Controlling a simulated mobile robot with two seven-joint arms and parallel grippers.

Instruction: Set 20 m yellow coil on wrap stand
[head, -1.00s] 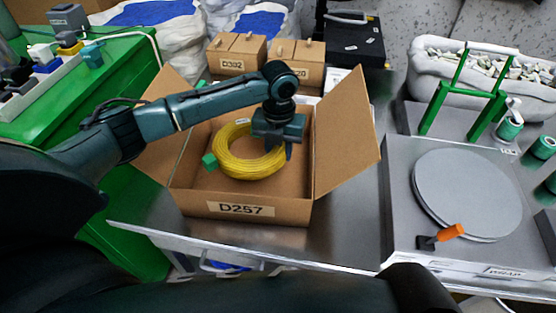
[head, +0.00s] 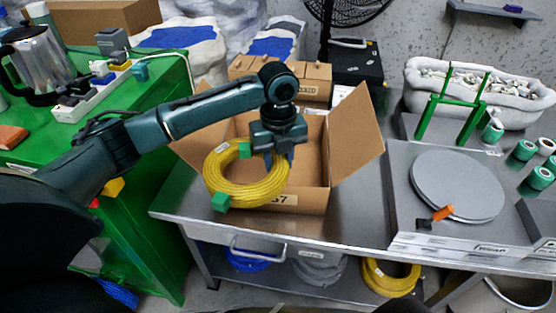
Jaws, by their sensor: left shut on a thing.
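The yellow coil (head: 222,175), with green pieces on it, hangs tilted in front of the open cardboard box (head: 312,200), above the box's near wall. My left gripper (head: 280,158) is shut on the coil at its upper right side. The coil covers most of the box's label. The wrap stand, with a round grey turntable (head: 457,184) and an orange-handled crank (head: 442,213), stands at the right of the metal table, well apart from the coil. My right gripper is not in view.
A green two-post frame (head: 450,113) and several green rolls (head: 524,150) stand behind and right of the turntable. A white sack (head: 480,90) is at the back. Another yellow coil (head: 390,278) lies below the table. Bare metal tabletop (head: 362,205) lies between box and stand.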

